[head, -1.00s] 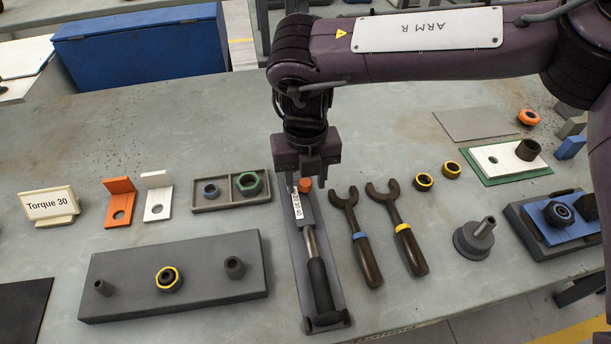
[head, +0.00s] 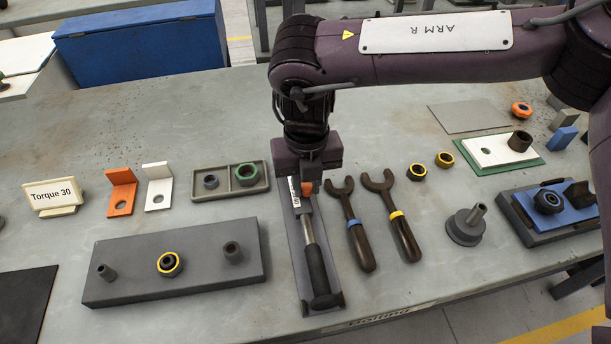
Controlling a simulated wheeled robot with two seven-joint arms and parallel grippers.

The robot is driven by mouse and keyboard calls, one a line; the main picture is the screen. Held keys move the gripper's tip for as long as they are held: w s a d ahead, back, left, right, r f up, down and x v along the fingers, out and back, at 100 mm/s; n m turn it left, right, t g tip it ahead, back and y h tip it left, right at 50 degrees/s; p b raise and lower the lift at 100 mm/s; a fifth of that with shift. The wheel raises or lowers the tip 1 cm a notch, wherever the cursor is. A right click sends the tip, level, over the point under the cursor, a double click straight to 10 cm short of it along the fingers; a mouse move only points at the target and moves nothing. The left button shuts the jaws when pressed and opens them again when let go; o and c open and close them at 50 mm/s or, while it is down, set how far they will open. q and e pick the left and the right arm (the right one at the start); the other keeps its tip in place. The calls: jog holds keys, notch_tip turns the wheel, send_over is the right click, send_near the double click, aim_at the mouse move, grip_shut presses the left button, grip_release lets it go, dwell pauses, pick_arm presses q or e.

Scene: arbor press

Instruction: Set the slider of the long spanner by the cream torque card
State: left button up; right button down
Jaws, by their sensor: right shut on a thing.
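The cream torque card (head: 53,196) stands at the far left and reads "Torque 30". The long spanner (head: 316,262) lies in a dark narrow tray (head: 334,284), its black handle toward the front edge. A white scale (head: 294,192) with numbers runs along its far end, now partly covered by my gripper. The orange slider (head: 306,188) sits beside the scale. My right gripper (head: 306,184) points down over it and is shut on the slider. The exact mark at the slider is hidden. My left gripper is not in view.
Two open-ended spanners, one blue-banded (head: 352,225) and one yellow-banded (head: 394,215), lie just right of the tray. A grey block with posts (head: 210,280) lies left of it. A small parts tray (head: 262,186) and orange (head: 121,190) and white brackets (head: 158,186) lie behind.

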jog(key=shift+w, duration=0.2)
jog(key=c, duration=1.3)
grip_release()
jog(key=shift+w+a+f, duration=0.15)
jog(key=shift+w, duration=0.1)
jog(key=shift+o, duration=0.2)
jog(key=shift+s, duration=0.2)
jog(key=shift+w+r, duration=0.15)
jog(key=shift+r, duration=0.5)
notch_tip(320, 180, up, 7)
jog(key=shift+f+b, duration=0.2)
jog(key=shift+b, duration=0.1)
